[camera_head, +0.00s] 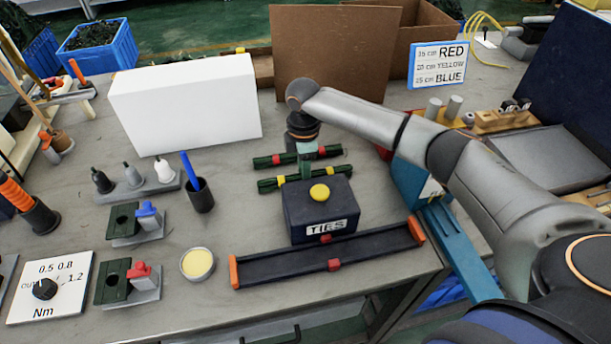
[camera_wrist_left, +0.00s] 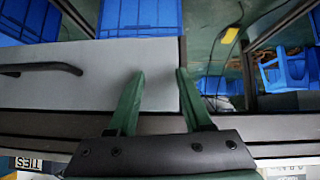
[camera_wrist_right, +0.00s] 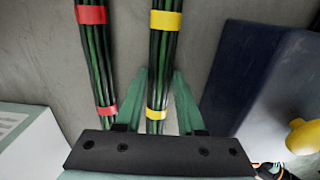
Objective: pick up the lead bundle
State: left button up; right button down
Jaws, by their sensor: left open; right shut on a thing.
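Two bundles of dark green leads lie side by side behind the ties box. The red-banded bundle (camera_head: 262,162) is farther back; the yellow-banded bundle (camera_head: 333,171) is nearer the box. My right gripper (camera_head: 305,174) reaches down at them from above. In the right wrist view, the right gripper (camera_wrist_right: 160,75) has its fingers on both sides of the yellow-banded bundle (camera_wrist_right: 163,48) and is shut on it. The red-banded bundle (camera_wrist_right: 92,55) lies left of the fingers, outside them. My left gripper (camera_wrist_left: 158,75) is open and empty by a grey drawer front; the head view does not show it.
The dark ties box (camera_head: 300,217) with a yellow knob stands just in front of the bundles. A long dark tray (camera_head: 285,268) lies before it. A white block (camera_head: 185,105) and a pen cup (camera_head: 201,198) stand to the left. A length sign (camera_head: 438,65) is behind.

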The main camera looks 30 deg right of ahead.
jog(key=shift+r, duration=0.5)
notch_tip(320, 180, up, 2)
jog(key=shift+r+p, duration=0.15)
jog(key=shift+p, duration=0.15)
pick_arm(q)
jog(key=shift+s+a+r+p, duration=0.45)
jog(key=shift+a+r+p, duration=0.2)
jog(key=shift+p, duration=0.35)
pick_arm(e)
jog(key=s+a+r, duration=0.9)
jog(key=a, duration=0.1)
jog(key=shift+a+r, duration=0.3)
jog(key=shift+r, duration=0.05)
